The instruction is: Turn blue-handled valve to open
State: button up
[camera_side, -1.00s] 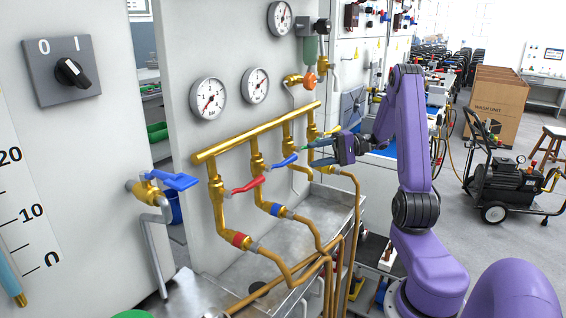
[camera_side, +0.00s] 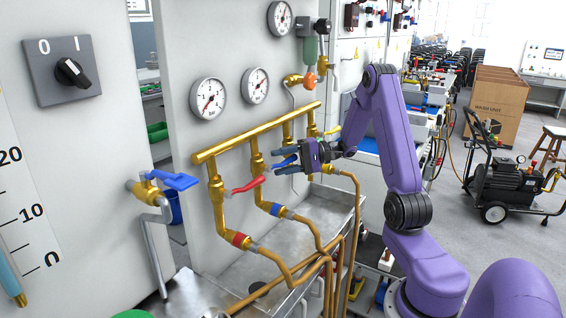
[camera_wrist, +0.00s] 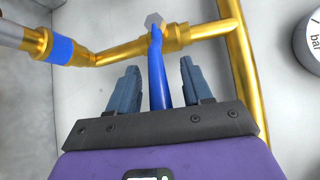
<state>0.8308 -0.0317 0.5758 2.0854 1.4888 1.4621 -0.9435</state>
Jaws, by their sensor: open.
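The blue-handled valve on the brass manifold has its lever (camera_wrist: 157,78) between my two open fingers in the wrist view, with a gap on each side. The valve's brass body (camera_wrist: 172,36) and silver nut lie beyond the fingertips. In the side view, my gripper (camera_side: 282,160) is at the blue lever (camera_side: 286,161), which is partly hidden by the fingers. In the wrist view, my gripper (camera_wrist: 160,70) is open and holds nothing.
A red-handled valve (camera_side: 249,185) sits just left on the same manifold (camera_side: 258,131). Another blue lever (camera_side: 172,180) is on the left panel. Brass pipes run below, over a metal sink (camera_side: 330,205). Pressure gauges (camera_side: 208,98) are on the wall above.

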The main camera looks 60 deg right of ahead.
grip_shut()
jog(key=shift+r, duration=0.1)
jog(key=shift+a+r+n+g+h, duration=0.45)
jog(key=shift+a+r+n+h, duration=0.8)
jog(key=shift+h, duration=1)
jog(key=shift+a+r+n+g+h, duration=0.5)
jog(key=shift+a+r+n+h, duration=0.4)
jog(key=shift+n+h, duration=1)
jog(key=shift+a+r+n+g+h, duration=0.45)
jog(key=shift+a+r+n+h, duration=0.7)
jog(key=shift+h, duration=1.4)
jog(key=shift+d, duration=0.15)
grip_release()
